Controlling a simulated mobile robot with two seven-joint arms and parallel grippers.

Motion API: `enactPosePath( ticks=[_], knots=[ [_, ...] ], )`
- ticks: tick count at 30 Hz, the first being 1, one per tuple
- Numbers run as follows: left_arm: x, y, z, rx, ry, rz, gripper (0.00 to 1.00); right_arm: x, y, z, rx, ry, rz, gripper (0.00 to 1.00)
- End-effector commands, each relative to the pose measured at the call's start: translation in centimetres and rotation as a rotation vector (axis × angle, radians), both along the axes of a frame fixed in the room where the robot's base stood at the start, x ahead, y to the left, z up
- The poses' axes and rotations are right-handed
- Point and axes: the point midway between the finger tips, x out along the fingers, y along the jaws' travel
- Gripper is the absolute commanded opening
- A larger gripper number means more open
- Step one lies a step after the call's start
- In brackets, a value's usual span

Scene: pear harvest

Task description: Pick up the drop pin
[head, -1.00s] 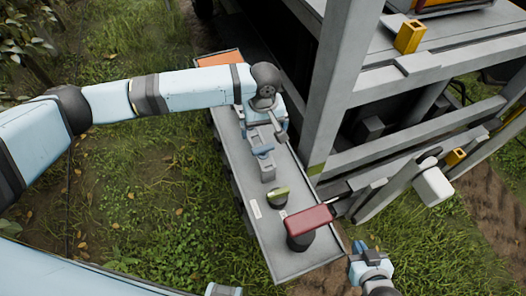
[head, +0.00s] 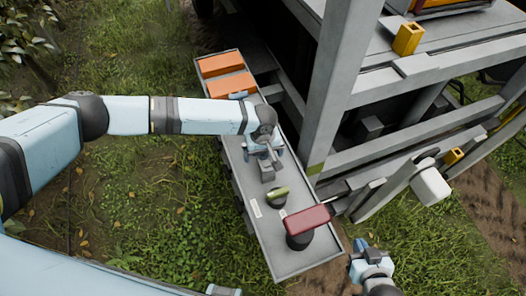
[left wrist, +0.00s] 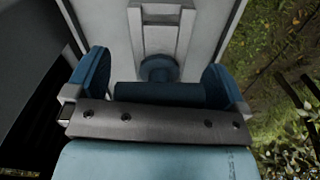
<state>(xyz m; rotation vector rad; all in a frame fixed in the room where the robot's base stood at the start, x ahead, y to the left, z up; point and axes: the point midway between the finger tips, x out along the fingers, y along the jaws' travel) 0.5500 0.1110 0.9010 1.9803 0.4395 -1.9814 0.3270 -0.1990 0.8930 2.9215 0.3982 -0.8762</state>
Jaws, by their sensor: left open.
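The drop pin (left wrist: 160,95) shows in the left wrist view as a dark blue crossbar with a round blue part behind it, above a grey holder (left wrist: 161,18). My left gripper (left wrist: 156,75) is open, with one blue finger on each side of the bar and a gap at both sides. In the head view my left gripper (head: 265,153) is over the grey holder (head: 267,171) on the tray, and its wrist mostly hides the pin. My right gripper (head: 366,254) is at the lower right, beyond the tray's edge; its jaw opening is unclear.
The long grey tray (head: 290,262) also holds a green-topped item (head: 279,192), a red-topped tool (head: 308,219) on a dark base and orange boxes (head: 225,75). A small blue item (head: 238,95) lies by the boxes. A grey frame post (head: 336,90) rises close to the right.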

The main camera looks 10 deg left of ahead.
Motion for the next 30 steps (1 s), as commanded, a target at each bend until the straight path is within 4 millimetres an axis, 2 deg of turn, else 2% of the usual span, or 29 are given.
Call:
enactPosePath(
  ticks=[4,8,20,26,30],
  knots=[
    [0.0,0.0,0.0,0.0,0.0,0.0,0.98,0.0,0.0,-0.1,0.0,0.001,0.0,0.0],
    [0.0,0.0,0.0,0.0,0.0,0.0,0.69,0.0,0.0,-0.1,0.0,0.002,-0.001,0.0],
    [0.0,-0.1,0.7,-0.002,-0.001,0.0,0.69,0.0,0.0,-0.1,0.0,0.002,-0.001,0.0],
    [0.1,0.0,3.0,-0.002,-0.002,0.001,0.69,0.0,0.0,-0.3,0.001,0.001,0.0,0.0],
    [0.1,-0.1,5.7,-0.003,-0.003,-0.001,0.69,0.0,0.1,-0.5,0.002,0.002,0.001,0.0]
  ],
)
